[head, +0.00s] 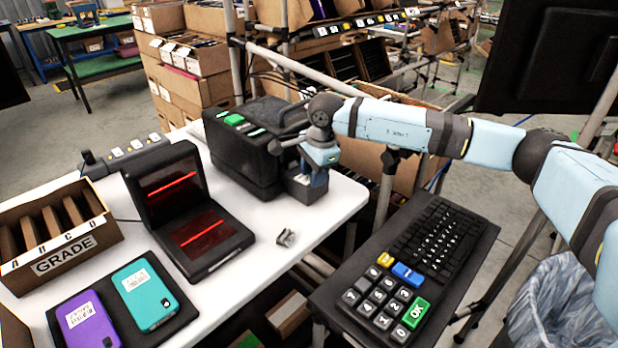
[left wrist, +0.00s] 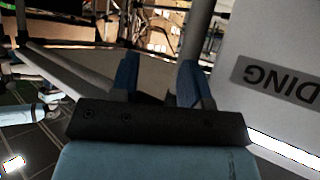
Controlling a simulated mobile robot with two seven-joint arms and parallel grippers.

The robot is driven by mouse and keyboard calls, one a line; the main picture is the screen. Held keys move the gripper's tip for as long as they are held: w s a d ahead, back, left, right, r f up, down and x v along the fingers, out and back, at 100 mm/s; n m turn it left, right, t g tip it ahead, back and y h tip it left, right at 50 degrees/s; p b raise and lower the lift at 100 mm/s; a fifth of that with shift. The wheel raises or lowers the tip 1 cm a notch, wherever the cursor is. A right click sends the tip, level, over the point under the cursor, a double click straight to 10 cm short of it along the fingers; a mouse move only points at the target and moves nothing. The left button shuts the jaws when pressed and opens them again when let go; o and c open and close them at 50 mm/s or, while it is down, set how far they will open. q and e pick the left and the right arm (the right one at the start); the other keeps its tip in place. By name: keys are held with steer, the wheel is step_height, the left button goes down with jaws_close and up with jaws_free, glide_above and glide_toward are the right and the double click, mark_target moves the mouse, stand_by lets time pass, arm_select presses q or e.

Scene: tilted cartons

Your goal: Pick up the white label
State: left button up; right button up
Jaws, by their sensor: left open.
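I cannot make out a loose white label. White stickers show on a teal device (head: 148,294) and a purple device (head: 86,326) at the lower left of the head view. A black printer-like machine (head: 236,152) with a green button stands at the back of the white table. My right gripper (head: 308,187) points down at the machine's right front side and hides what is there; its jaw gap does not show clearly. My left gripper (left wrist: 157,82) shows in the left wrist view, with its two blue fingers apart and nothing visible between them.
A black scanner with red lines (head: 195,212), a GRADE box (head: 55,237) and a small metal piece (head: 286,238) are on the white table (head: 262,275). A keypad and keyboard tray (head: 404,270) is at the right. The table around the metal piece is clear.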

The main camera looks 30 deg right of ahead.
jaws_close()
steer(key=shift+a+r, duration=0.1)
steer(key=shift+r, duration=0.15)
